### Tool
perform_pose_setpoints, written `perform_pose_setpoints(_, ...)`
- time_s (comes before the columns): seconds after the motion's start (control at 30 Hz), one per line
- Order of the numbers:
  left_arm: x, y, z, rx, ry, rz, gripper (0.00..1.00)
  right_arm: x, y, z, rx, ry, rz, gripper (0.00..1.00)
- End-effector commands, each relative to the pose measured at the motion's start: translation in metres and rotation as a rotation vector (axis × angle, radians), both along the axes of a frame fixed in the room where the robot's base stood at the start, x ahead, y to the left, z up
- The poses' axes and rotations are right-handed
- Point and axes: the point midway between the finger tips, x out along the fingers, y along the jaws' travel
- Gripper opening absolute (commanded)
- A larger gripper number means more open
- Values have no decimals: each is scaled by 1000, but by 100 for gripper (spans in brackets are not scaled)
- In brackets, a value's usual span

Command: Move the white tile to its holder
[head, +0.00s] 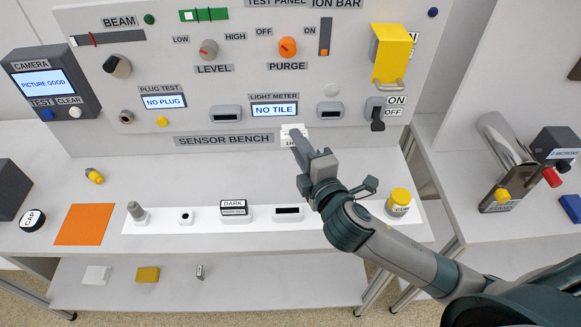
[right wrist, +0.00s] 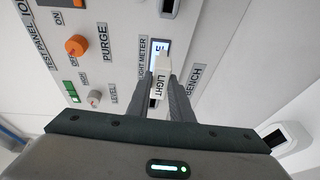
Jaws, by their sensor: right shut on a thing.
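The white tile (head: 293,131), with a label that reads LIGHT in the right wrist view (right wrist: 159,82), is between the fingertips of my right gripper (head: 300,147). The gripper is shut on it, just below the light meter display (head: 274,109), which reads NO TILE. I cannot tell whether the tile touches the panel. A white holder with an empty dark slot (head: 288,211) stands on the bench strip, below the gripper in the picture. Beside it is a white block marked DARK (head: 233,208). My left gripper is not in view.
The test panel (head: 180,90) rises behind the bench with knobs and slots. A yellow-lidded jar (head: 398,201) stands right of the slotted holder. A grey knob (head: 137,211), an orange mat (head: 84,224) and a CAP disc (head: 32,220) are at the left. The bench surface between panel and strip is mostly clear.

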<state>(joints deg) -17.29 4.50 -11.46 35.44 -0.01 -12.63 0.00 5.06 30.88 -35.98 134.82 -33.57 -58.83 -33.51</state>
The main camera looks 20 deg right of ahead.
Motion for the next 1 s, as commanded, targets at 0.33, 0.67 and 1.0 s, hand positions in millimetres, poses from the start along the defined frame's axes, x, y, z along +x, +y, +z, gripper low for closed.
perform_pose_setpoints(0.33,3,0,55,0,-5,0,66,17,31,-22,101,420,39,0)
perform_pose_setpoints(0.67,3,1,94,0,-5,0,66,0,45,-37,233,893,9,0)
perform_pose_setpoints(1.0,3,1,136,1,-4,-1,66,-44,44,-20,358,1296,-16,0)
